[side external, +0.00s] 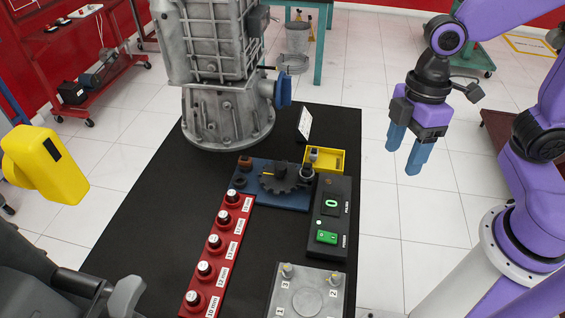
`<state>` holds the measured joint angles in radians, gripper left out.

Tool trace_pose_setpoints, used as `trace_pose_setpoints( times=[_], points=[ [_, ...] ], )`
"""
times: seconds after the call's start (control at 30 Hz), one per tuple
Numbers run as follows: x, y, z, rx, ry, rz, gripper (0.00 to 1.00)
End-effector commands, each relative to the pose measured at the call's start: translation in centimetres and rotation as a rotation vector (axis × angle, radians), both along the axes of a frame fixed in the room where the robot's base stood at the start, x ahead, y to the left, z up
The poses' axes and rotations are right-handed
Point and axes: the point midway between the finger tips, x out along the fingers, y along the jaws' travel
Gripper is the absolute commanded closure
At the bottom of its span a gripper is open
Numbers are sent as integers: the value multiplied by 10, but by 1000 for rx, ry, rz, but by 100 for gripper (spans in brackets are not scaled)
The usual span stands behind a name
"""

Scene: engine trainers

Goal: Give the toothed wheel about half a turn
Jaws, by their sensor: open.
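The toothed wheel (281,178) is a dark, flat gear lying on a blue base plate (290,201) near the middle of the black table. A small yellow-orange mark shows on its face. My gripper (405,153) is open and empty, with blue fingers pointing down. It is in the air to the right of the wheel, past the table's right edge in the picture, and clear of it.
A yellow tray (338,161) and a black switch box (330,217) with green buttons stand right of the wheel. A red socket rail (217,254) runs along the left. A large grey gearbox housing (226,115) stands behind. A grey numbered plate (308,292) lies in front.

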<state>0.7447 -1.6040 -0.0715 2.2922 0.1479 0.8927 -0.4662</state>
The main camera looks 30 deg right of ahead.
Motion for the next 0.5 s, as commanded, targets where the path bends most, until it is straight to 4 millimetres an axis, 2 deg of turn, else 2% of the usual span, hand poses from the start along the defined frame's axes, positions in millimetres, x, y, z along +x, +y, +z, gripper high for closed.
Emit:
trace_pose_setpoints(
  times=[0.03, 0.23, 0.5],
  points=[
    [17, 8, -2, 15, 8, 15, 39],
    [83, 30, -9, 97, 12, 102, 39],
    [180, 36, -29, 212, -37, 210, 39]
  ],
)
